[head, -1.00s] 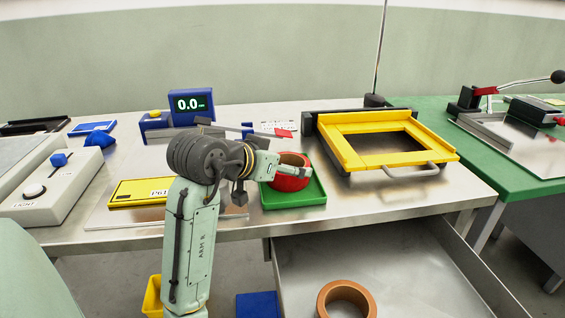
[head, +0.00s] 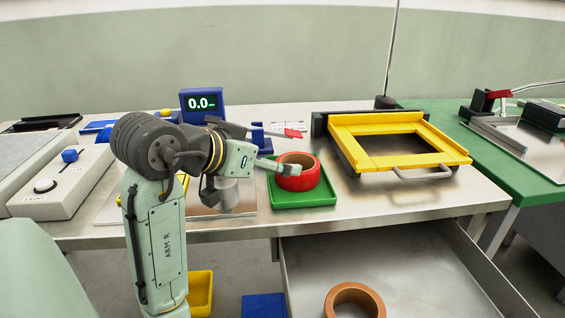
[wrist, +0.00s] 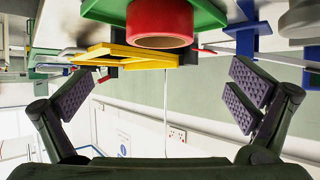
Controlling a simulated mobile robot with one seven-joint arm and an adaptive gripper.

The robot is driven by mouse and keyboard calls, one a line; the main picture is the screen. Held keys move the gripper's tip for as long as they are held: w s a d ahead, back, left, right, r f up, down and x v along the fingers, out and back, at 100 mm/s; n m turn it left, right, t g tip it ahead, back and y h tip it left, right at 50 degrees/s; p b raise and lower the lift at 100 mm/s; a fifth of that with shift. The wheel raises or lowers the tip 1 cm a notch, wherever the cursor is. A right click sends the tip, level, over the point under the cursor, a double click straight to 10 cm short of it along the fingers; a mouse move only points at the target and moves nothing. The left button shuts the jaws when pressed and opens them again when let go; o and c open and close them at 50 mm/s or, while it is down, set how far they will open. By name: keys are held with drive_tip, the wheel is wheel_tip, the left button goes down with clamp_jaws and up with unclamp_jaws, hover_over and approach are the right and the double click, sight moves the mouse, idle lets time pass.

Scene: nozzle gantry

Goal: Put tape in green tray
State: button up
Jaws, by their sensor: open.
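A red roll of tape (head: 306,178) with a brown inner core sits in the green tray (head: 290,199) on the metal bench. In the wrist view, which looks upside down, the red roll (wrist: 160,22) and the green tray (wrist: 211,13) are at the top edge. My gripper (head: 287,168) is at the left side of the roll in the head view. Its two fingers stand wide apart and empty in the wrist view (wrist: 158,97), with the roll beyond them. The arm hides part of the bench behind it.
A yellow frame (head: 345,147) with a handle stands right of the tray. An open drawer below holds an orange-brown ring (head: 355,289). A blue display (head: 202,104) stands behind the arm. A control box (head: 55,182) is at the left, and a green table is at the right.

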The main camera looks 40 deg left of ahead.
drive_tip(key=shift+v, duration=1.35)
drive_tip(key=shift+c, duration=0.5)
